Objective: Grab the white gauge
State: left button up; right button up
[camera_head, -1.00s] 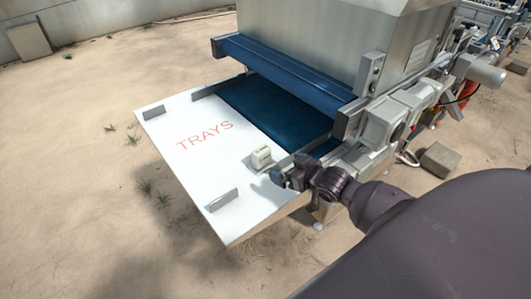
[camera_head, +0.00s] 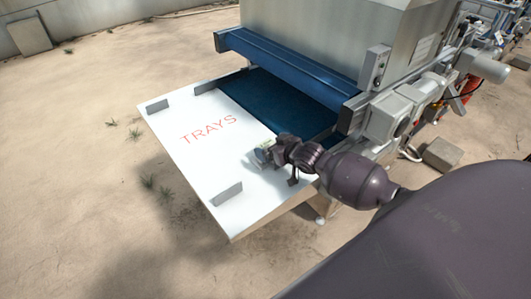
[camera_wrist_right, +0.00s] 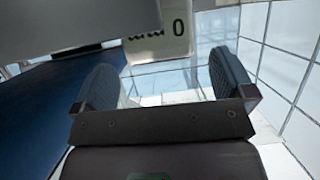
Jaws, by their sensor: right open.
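The white gauge (camera_head: 261,156) is on the white board marked TRAYS (camera_head: 190,160), near its right side and mostly covered by my right gripper. In the right wrist view a pale piece with a black 0 and dark marks, which looks like the gauge (camera_wrist_right: 160,47), shows at the top, beyond the finger gap. My right gripper (camera_head: 269,151) is right at the gauge. In the right wrist view its two dark fingers (camera_wrist_right: 165,82) stand wide apart. I cannot tell whether they touch the gauge. My left gripper is not in view.
The blue belt (camera_head: 275,103) runs from the board under the machine's blue crossbar (camera_head: 290,75). Small grey upright plates stand on the board, one at the front edge (camera_head: 227,193). Machine side parts (camera_head: 390,115) stand right of the belt. The board's left part is clear.

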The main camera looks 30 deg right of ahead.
jog(key=shift+x, duration=0.95)
jog(key=c, duration=1.1)
jog(key=shift+r, duration=0.1)
